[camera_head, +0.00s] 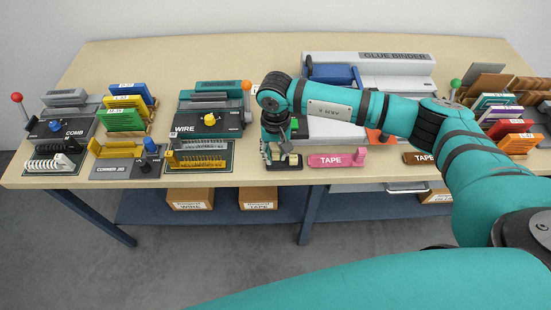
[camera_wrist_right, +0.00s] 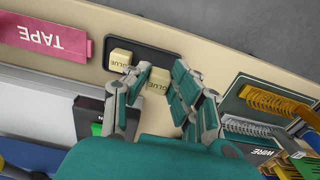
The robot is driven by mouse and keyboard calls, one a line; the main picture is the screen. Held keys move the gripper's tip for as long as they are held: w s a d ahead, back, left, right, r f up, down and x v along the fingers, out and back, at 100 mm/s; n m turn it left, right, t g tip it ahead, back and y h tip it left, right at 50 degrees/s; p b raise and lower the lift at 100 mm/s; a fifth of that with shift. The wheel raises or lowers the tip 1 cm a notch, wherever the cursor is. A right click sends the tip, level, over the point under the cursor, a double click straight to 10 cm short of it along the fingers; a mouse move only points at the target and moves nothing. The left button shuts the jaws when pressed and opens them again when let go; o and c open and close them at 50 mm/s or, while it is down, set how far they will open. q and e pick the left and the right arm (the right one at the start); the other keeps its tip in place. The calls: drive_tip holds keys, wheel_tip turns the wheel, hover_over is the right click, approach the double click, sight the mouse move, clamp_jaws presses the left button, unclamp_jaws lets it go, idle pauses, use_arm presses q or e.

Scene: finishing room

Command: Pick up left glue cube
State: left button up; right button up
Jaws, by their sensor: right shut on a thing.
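My right gripper (camera_head: 268,155) reaches down over the front edge of the table. The wrist view shows its fingers (camera_wrist_right: 161,70) closed around a cream glue cube (camera_wrist_right: 157,87), the left one as seen from the head. The fingers partly cover this cube. A second cream glue cube (camera_wrist_right: 120,60) stands apart from the fingers in a black tray (camera_wrist_right: 140,50), towards the pink tape block. In the head view the tray (camera_head: 291,165) is partly behind the gripper. I cannot tell whether the held cube is clear of the tray. My left gripper is not in view.
A pink TAPE block (camera_head: 337,160) lies right of the tray. The wire machine (camera_head: 208,123) and a holder of yellow coils (camera_head: 200,160) stand left of the gripper. The large glue binder (camera_head: 395,68) is behind my right arm. Bare tabletop lies left of the tray.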

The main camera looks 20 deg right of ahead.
drive_tip(key=s+d+r+b, duration=0.2)
drive_tip(key=s+d+b, duration=0.2)
drive_tip(key=s+d, duration=0.5)
drive_tip(key=s, duration=0.4)
drive_tip(key=shift+r+b, duration=0.15)
drive_tip(key=shift+b, duration=0.25)
